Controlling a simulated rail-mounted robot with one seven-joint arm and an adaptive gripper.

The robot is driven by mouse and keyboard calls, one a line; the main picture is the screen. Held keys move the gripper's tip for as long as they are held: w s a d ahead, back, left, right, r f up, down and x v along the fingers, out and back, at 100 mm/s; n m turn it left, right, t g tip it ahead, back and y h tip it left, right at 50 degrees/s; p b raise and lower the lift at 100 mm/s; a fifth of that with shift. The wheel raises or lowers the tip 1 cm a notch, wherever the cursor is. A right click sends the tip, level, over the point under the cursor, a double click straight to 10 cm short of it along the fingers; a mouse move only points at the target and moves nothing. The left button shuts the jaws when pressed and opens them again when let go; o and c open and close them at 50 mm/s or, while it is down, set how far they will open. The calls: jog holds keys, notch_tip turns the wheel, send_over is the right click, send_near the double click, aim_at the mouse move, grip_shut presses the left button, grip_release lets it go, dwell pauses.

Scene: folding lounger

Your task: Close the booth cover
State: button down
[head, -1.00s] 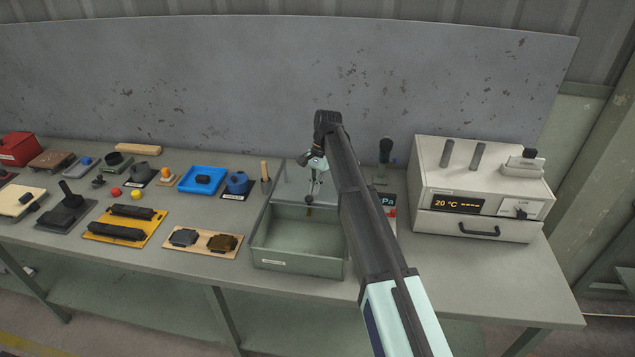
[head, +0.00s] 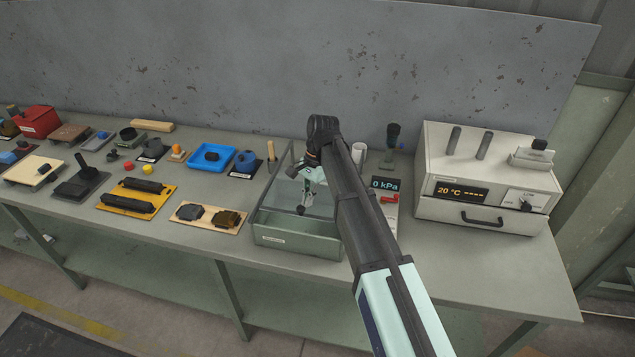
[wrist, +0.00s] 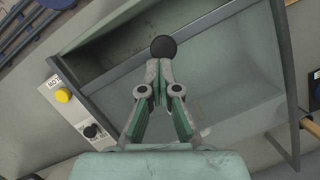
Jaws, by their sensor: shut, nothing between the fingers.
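The booth is a grey-green box (head: 297,246) on the workbench with a clear cover (head: 322,204). The cover's front edge stands a little behind the box's front wall, leaving a narrow open strip. A round black knob (head: 300,210) sits at that edge; it also shows in the wrist view (wrist: 163,48). My gripper (head: 304,198) is shut and empty right behind the knob, over the cover. In the wrist view its fingertips (wrist: 159,68) meet at the knob; whether they touch it I cannot tell. My arm hides the booth's right side.
A pressure readout reading 0 kPa (head: 385,184) and a white oven-like unit (head: 490,170) stand to the right. Blue (head: 211,157) and yellow (head: 135,199) trays and several small items lie to the left. A grey panel (head: 250,70) stands behind.

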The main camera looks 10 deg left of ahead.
aim_at(303, 211)
jog(key=s, duration=0.5)
jog(key=shift+s+a, duration=0.15)
jog(key=shift+a, duration=0.2)
